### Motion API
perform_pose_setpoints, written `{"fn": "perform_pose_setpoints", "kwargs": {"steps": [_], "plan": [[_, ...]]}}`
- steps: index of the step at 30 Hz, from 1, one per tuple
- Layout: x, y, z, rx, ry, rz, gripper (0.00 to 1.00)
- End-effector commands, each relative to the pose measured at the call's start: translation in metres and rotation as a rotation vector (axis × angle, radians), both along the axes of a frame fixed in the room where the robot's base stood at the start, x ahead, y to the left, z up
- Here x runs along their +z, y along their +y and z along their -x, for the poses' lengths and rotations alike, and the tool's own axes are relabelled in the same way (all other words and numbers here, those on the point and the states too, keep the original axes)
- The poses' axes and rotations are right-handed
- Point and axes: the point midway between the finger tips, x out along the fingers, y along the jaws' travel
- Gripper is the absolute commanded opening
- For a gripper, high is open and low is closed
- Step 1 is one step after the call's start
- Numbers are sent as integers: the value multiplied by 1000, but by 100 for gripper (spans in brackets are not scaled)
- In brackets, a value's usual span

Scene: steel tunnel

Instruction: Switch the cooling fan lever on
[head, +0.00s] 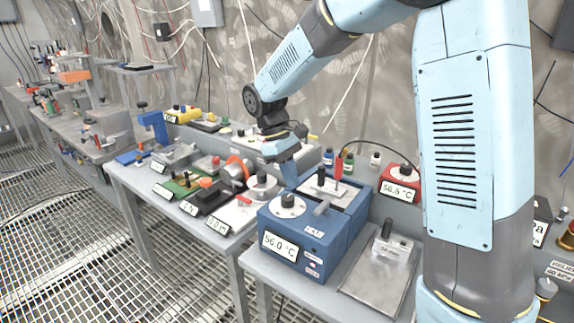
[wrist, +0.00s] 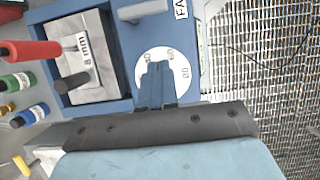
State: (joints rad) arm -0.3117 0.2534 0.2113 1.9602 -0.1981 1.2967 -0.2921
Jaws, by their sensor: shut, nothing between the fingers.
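The cooling fan lever is a grey bar (head: 322,208) on top of a blue box (head: 290,238). It also shows at the top edge of the wrist view (wrist: 143,10), beside a partly cut-off label starting "FA" (wrist: 181,8). A white dial (head: 288,206) with a dark knob sits to its left on the box. My gripper (head: 291,178) is above the box, shut and empty. In the wrist view its fingertips (wrist: 157,68) overlap the white dial (wrist: 180,62), hiding its middle. They are apart from the lever. I cannot tell their exact height.
A metal block marked "8 mm" (wrist: 94,58) sits in the box, with a red-handled tool (wrist: 30,50) nearby. Small bottles (wrist: 33,114) stand beside it. A red display unit (head: 400,184) is to the right. A grey plate (head: 372,282) lies in front.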

Motion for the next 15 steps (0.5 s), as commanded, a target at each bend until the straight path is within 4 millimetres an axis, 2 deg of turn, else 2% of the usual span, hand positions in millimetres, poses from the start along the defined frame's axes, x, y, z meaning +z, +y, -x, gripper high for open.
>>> {"fn": "perform_pose_setpoints", "kwargs": {"steps": [6, 15], "plan": [[-36, -12, 10, -1, 2, 1, 0], [-34, -38, 30, -1, -2, 0, 0]]}}
